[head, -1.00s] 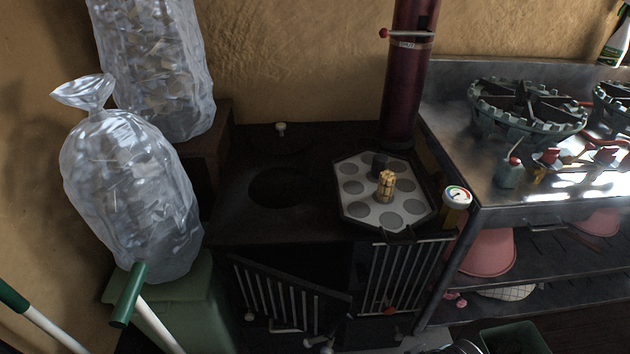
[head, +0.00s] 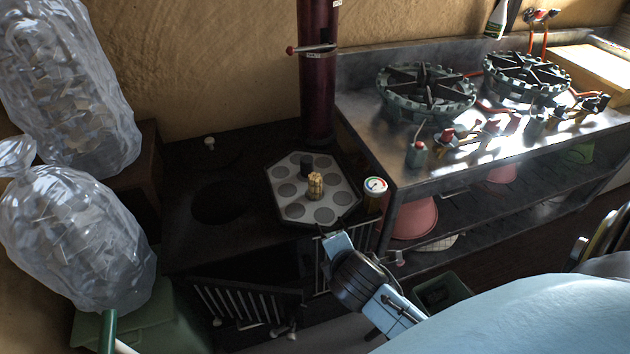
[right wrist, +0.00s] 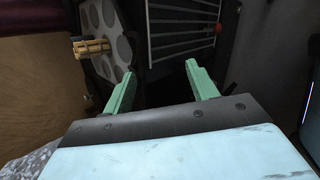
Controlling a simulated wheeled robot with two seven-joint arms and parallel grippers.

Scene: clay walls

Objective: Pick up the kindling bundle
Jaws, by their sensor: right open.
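The kindling bundle (head: 315,186) is a small tan bundle of sticks standing upright on a grey hexagonal tray (head: 344,199) with round dark spots, on the black stove. In the right wrist view the bundle (right wrist: 91,47) is at the upper left, on the tray (right wrist: 123,18), apart from the fingers. My right gripper (right wrist: 158,80) is open and empty, its two green fingers spread. In the head view my right gripper (head: 338,240) is in front of the stove, below and right of the bundle. My left gripper is not in view.
A round gauge (head: 376,185) is right of the tray. A dark red stovepipe (head: 317,90) rises behind it. A metal bench (head: 385,160) with burners stands right. Bulging clear bags (head: 75,235) are at left.

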